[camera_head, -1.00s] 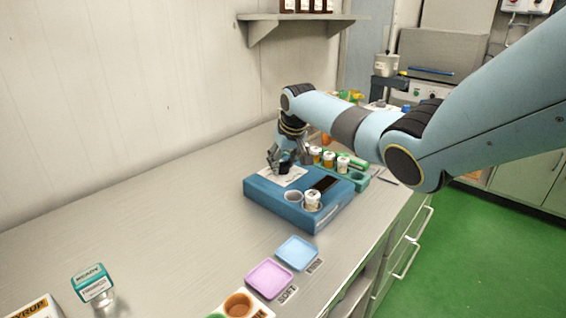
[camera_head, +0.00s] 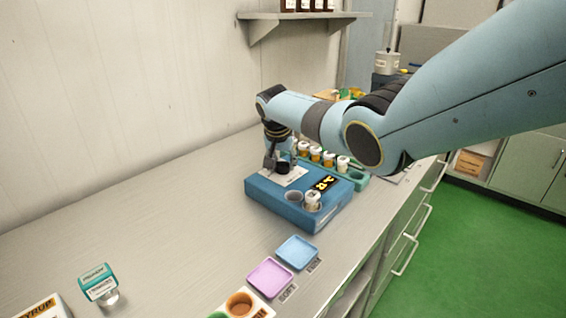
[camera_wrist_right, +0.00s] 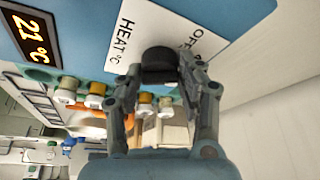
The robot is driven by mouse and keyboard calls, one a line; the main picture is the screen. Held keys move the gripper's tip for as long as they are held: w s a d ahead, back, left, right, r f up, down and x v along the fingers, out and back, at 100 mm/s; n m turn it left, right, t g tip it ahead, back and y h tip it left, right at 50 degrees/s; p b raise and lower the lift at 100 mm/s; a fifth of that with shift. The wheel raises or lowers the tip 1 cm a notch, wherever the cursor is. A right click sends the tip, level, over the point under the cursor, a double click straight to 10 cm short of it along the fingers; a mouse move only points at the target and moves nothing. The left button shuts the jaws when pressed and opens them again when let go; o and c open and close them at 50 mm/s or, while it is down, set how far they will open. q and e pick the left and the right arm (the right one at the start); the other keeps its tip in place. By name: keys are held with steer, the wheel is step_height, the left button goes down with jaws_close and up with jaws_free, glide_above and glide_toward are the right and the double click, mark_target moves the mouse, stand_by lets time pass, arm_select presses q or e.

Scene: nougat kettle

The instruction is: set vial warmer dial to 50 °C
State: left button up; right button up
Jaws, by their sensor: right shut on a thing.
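The vial warmer (camera_head: 265,203) is a blue box on the bench, with a white panel (camera_wrist_right: 118,47) marked "HEAT °C" and "OFF" in the right wrist view. Its black round dial (camera_wrist_right: 160,60) sits on that panel and also shows in the head view (camera_head: 284,168). My right gripper (camera_wrist_right: 160,78) is shut on the dial, a finger on each side. The dial's pointer and most of its scale are hidden. The warmer's display (camera_wrist_right: 27,38) is lit and reads 21 °C. My left gripper is not in view.
A white-capped vial (camera_head: 312,200) stands in the warmer beside an empty well (camera_head: 293,197). Several capped vials stand in a green rack (camera_head: 355,178) behind. Blue (camera_head: 297,252) and pink (camera_head: 270,278) trays lie in front. The bench to the left is mostly clear.

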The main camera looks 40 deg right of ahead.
steer(key=shift+w+f+m+h+b, duration=0.15)
steer(key=shift+m+h+b, duration=0.15)
steer(key=shift+m+b, duration=0.45)
steer(key=m+g+b, duration=0.1)
steer(key=m+b, duration=0.2)
steer(key=m+g+b, duration=0.2)
steer(key=m+b, duration=0.2)
steer(key=shift+w+f+b, duration=0.1)
steer(key=shift+b, duration=0.2)
steer(key=shift+r+m+g+b, duration=0.25)
steer(key=shift+m+b, duration=0.6)
steer(key=shift+b, duration=0.45)
steer(key=o, duration=1.1)
steer(key=shift+o, duration=0.2)
